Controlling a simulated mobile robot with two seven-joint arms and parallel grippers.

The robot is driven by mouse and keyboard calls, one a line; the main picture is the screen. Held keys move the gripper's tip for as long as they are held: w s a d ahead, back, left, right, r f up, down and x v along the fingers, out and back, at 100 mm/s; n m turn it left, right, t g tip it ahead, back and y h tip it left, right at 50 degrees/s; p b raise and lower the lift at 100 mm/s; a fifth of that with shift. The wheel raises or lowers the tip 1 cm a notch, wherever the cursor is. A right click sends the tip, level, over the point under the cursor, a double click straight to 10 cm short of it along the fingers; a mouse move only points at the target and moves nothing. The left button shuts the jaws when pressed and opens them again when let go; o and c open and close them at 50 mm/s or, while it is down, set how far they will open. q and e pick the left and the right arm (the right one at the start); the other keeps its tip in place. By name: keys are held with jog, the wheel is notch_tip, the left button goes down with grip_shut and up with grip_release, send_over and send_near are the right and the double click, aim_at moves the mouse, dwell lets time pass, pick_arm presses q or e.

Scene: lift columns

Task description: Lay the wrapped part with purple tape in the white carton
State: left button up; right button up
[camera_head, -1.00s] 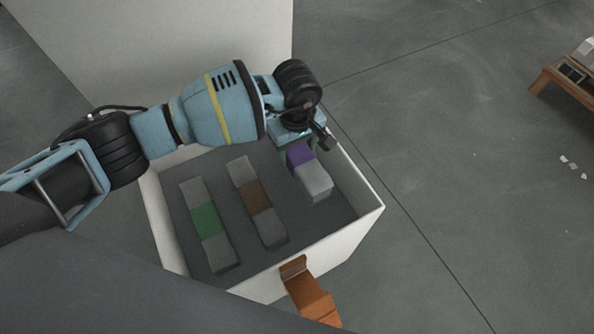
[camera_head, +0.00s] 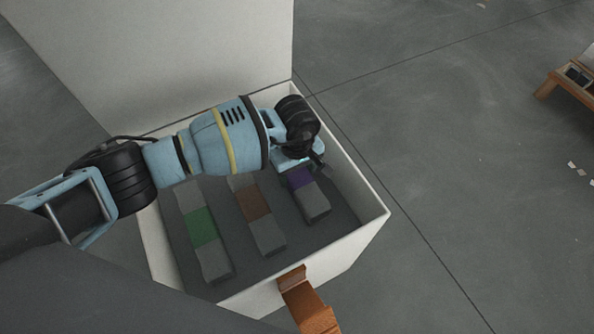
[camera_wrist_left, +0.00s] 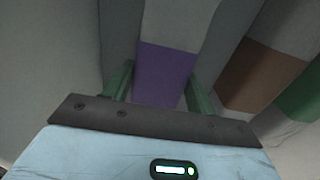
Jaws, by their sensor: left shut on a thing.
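The white carton (camera_head: 378,222) stands open in the head view, with a dark inside. My left gripper (camera_head: 300,174) is inside it near the right wall, pointing down. It is shut on the grey wrapped part with purple tape (camera_head: 314,202). In the left wrist view the green fingers (camera_wrist_left: 160,90) stand on both sides of the purple tape (camera_wrist_left: 165,72). The part lies lengthwise, low in the carton; I cannot tell whether it touches the bottom. My right gripper is not in view.
Two other wrapped parts lie in the carton, one with brown tape (camera_head: 254,203) and one with green tape (camera_head: 204,228). An orange-brown piece (camera_head: 308,300) stands at the carton's front wall. A pale upright panel (camera_head: 200,50) rises behind. A wooden bench (camera_head: 572,85) is far right.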

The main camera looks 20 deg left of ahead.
aim_at(297, 172)
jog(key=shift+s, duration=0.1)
pick_arm(q)
jog(key=o, duration=0.9)
jog(key=shift+f, duration=0.15)
jog(key=o, duration=0.5)
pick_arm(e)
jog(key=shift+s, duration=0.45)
pick_arm(q)
notch_tip(297, 172, up, 12)
jog(key=p, duration=0.3)
jog(key=shift+r+p, duration=0.25)
jog(key=shift+p, duration=0.15)
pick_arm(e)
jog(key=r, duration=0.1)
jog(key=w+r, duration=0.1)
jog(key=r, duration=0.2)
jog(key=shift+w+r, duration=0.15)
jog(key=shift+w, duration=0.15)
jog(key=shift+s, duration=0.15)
